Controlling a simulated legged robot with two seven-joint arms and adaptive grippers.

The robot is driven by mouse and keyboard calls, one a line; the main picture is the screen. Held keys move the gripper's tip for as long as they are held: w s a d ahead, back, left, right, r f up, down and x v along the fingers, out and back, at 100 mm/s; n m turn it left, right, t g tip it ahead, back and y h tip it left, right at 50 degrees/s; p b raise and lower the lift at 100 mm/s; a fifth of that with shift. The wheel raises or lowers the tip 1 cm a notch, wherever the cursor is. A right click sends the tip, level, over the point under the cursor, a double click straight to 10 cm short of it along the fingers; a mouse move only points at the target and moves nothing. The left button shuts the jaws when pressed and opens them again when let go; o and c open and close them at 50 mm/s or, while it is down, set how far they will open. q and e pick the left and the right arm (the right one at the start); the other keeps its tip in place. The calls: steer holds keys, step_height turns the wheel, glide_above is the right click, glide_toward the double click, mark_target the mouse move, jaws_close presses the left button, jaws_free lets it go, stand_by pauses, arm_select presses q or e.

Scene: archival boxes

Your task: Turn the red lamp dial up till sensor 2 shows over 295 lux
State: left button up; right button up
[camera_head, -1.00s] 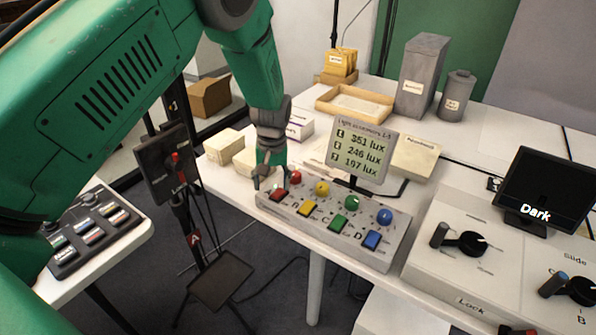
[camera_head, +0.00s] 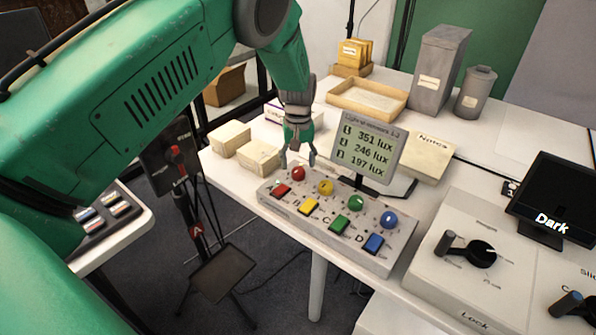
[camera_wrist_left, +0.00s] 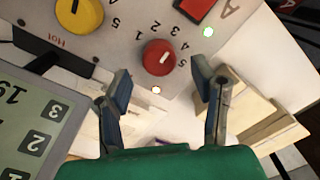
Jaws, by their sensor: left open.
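The red lamp dial (camera_head: 298,173) sits at the left end of the grey control box (camera_head: 330,240), behind the red button (camera_head: 281,190). It also shows in the left wrist view (camera_wrist_left: 158,57), with a white pointer line and numbers around it. My left gripper (camera_head: 298,163) is open and empty just above and behind the red dial. In the left wrist view the fingers (camera_wrist_left: 165,95) stand apart, with the dial beyond and between them. The light sensor display (camera_head: 367,147) reads 351, 246 and 197 lux; line 2 shows 246. My right gripper is not in view.
Yellow (camera_head: 326,187), green (camera_head: 355,201) and blue (camera_head: 389,219) dials stand along the same box, with coloured buttons in front. Pale boxes (camera_head: 258,158) lie left of my gripper. A console with a black knob (camera_head: 480,254) stands at right.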

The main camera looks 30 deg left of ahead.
mark_target(299, 169)
arm_select(q)
steer(key=shift+d+f, duration=0.2)
steer(key=shift+f, duration=0.35)
steer(key=shift+d+f, duration=0.15)
steer(key=shift+f, duration=0.8)
steer(key=shift+a+f, duration=0.2)
steer(key=shift+a, duration=0.2)
steer(key=c, duration=1.1)
steer(key=shift+d, duration=0.2)
steer(key=shift+c, duration=0.2)
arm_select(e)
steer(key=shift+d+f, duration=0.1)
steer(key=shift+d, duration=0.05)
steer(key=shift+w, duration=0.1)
